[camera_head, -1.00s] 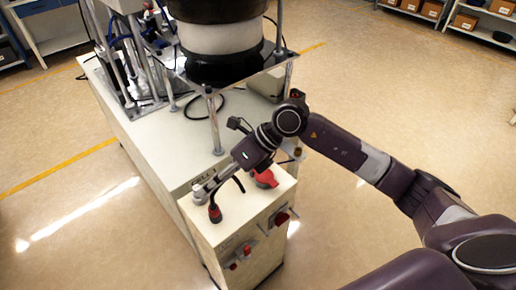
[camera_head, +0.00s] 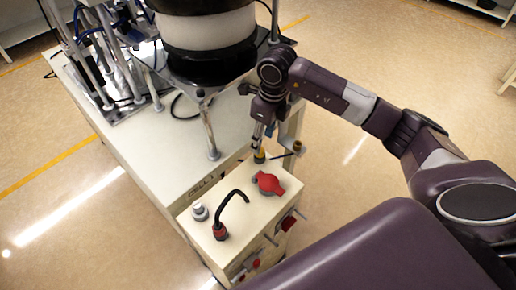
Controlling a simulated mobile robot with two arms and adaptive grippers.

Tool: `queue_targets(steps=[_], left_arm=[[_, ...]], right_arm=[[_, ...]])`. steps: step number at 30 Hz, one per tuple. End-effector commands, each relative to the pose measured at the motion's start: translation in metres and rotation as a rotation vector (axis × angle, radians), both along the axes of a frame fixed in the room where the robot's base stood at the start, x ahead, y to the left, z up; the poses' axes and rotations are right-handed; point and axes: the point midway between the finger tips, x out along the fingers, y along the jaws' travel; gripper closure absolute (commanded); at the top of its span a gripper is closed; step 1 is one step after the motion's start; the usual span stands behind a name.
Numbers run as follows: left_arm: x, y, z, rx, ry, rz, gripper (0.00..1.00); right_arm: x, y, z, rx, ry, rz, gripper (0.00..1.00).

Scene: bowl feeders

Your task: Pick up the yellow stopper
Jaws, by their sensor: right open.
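The yellow stopper (camera_head: 259,156) stands at the back corner of the small cream box's top, below my right gripper. Its upper part is partly covered by the fingers. My right gripper (camera_head: 262,138) points down with its fingertips at the stopper. It is open, and I cannot tell whether the fingers touch the stopper. My left gripper is not in view.
The cream box (camera_head: 233,185) also carries a red knob (camera_head: 268,184), a grey-white cap (camera_head: 200,211) and a red-based fitting with a curved black handle (camera_head: 220,231). The bowl feeder (camera_head: 205,38) and its metal post (camera_head: 211,135) stand close behind, left of my gripper.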

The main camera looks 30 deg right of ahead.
Motion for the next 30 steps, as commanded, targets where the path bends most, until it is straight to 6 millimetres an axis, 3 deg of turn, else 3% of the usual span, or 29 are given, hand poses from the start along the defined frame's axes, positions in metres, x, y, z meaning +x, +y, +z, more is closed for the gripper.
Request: queue_targets(steps=[3, 7, 12, 16, 20, 30], left_arm=[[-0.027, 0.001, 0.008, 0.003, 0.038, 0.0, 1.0], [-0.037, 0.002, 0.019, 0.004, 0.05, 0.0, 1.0], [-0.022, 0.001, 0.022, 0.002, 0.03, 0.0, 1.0], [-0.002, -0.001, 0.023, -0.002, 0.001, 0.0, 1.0], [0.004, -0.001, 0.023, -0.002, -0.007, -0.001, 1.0], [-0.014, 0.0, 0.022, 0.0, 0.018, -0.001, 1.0]], right_arm=[[0.001, 0.001, -0.012, 0.001, 0.004, -0.002, 0.55], [0.005, 0.003, -0.031, 0.002, 0.005, -0.003, 0.55], [0.008, 0.004, -0.051, 0.001, 0.001, -0.001, 0.55], [0.008, 0.004, -0.054, 0.001, -0.002, -0.001, 0.55], [0.008, 0.004, -0.054, 0.001, -0.002, 0.0, 0.57], [0.008, 0.004, -0.054, 0.001, -0.002, 0.0, 0.93]])
